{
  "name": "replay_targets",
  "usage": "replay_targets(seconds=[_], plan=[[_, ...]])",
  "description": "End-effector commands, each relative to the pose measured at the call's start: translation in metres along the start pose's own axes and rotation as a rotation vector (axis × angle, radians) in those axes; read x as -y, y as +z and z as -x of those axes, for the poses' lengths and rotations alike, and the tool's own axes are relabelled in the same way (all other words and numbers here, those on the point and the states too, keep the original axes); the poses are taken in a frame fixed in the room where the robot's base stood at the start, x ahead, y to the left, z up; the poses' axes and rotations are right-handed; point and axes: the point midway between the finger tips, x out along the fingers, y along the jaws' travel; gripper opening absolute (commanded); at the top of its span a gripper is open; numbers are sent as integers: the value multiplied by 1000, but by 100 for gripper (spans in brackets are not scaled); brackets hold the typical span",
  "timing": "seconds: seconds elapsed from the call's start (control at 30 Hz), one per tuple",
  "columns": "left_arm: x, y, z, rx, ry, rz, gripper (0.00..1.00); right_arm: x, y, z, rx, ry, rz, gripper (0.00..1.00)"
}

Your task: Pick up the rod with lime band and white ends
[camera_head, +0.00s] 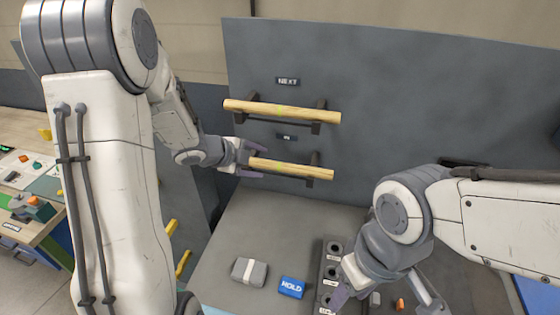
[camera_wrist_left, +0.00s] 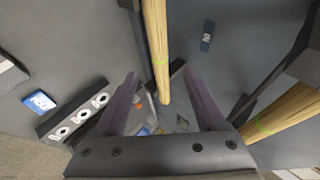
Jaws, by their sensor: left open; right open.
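Two pale wooden rods lie across dark brackets on the grey upright panel: an upper rod (camera_head: 310,114) and a lower rod (camera_head: 300,169). Each shows a thin lime band in the left wrist view, the lower rod (camera_wrist_left: 155,35) in the middle and the upper rod (camera_wrist_left: 290,112) at right. I cannot make out white on their ends. My left gripper (camera_head: 255,161) is open at the lower rod's left end. In the left wrist view that end shows between the spread purple fingers (camera_wrist_left: 163,103). My right gripper (camera_head: 344,293) is open, low near the dark socket block, partly hidden.
A NEXT label (camera_head: 287,81) is above the upper rod, and a small label (camera_head: 286,137) sits between the rods. On the grey table are a grey block with a pale band (camera_head: 240,270), a blue HOLD block (camera_head: 291,287) and a dark socket block (camera_head: 332,255). A cluttered bench stands left.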

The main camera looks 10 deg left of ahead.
Motion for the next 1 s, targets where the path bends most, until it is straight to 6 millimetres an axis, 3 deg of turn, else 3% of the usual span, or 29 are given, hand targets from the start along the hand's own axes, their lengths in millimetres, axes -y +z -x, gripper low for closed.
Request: replay_targets(seconds=[0.1, 0.37, 0.63, 0.97, 1.0], plan=[[-1, -1, -20, -2, 2, 0, 72, 0, 0, -1, 0, 0, 0, 50], [0, -1, -40, 0, 3, 1, 72, 0, 0, 3, 0, 0, 0, 50], [0, 0, -76, 1, 2, 2, 72, 1, -1, 15, 0, 0, 2, 50], [0, 1, -84, 3, 0, 1, 72, 1, -1, 15, 0, 0, 3, 50], [0, 1, -84, 3, 0, 1, 61, 1, -1, 15, 0, 0, 3, 50]])
